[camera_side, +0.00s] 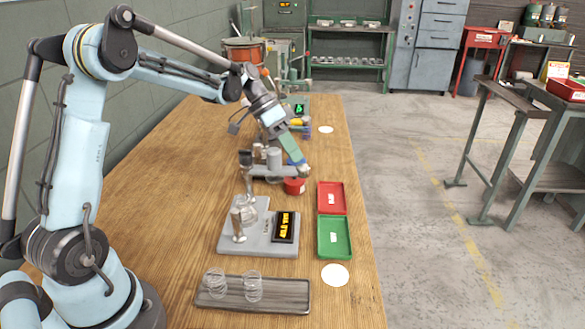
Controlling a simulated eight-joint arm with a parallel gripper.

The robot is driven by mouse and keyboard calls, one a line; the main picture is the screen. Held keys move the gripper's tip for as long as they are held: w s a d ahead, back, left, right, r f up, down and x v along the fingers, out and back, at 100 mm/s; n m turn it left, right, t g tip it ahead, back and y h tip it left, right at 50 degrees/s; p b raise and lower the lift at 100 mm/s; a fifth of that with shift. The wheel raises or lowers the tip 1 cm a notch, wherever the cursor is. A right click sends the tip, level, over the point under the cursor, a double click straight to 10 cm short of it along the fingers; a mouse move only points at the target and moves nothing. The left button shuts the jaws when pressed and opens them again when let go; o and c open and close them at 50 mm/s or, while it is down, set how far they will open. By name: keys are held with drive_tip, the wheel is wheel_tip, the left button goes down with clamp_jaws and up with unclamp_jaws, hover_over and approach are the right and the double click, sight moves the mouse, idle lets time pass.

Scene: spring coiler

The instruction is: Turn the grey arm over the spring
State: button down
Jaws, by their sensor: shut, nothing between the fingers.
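The grey arm (274,171) is a level bar. It reaches right from an upright post above the far side of a grey base plate (258,243). A red round part (294,186) sits beneath its right end. My gripper (302,171) is shut and empty, pointing down at the right end of the grey arm. It looks very near that end; whether they touch cannot be told. A pale coil, seemingly the spring (250,190), shows faintly on the plate below the bar, partly hidden. A short metal post (238,226) stands at the plate's left.
A display (286,227) with yellow lettering is on the plate. A red tray (332,198) and green tray (334,238) lie to the right, with a white disc (335,275). A dark tray (290,296) in front holds two clear coils (253,287). Bench space at left is clear.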

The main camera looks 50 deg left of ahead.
drive_tip(key=shift+s+d, duration=0.3)
drive_tip(key=shift+d, duration=0.2)
idle(0.3)
drive_tip(key=shift+s+d, duration=0.7)
drive_tip(key=shift+d, duration=0.15)
drive_tip(key=s+d+m+g, duration=0.1)
drive_tip(key=s+m+g, duration=0.2)
drive_tip(key=s, duration=0.9)
drive_tip(key=shift+s+d+m+g, duration=0.35)
drive_tip(key=shift+d+m+g, duration=0.05)
drive_tip(key=shift+m, duration=1.2)
wheel_tip(320, 180, up, 8)
hover_over(301, 168)
drive_tip(key=s, duration=0.4)
drive_tip(key=shift+w+a+r+h, duration=0.1)
drive_tip(key=shift+w+a+h, duration=0.1)
drive_tip(key=shift+h, duration=0.1)
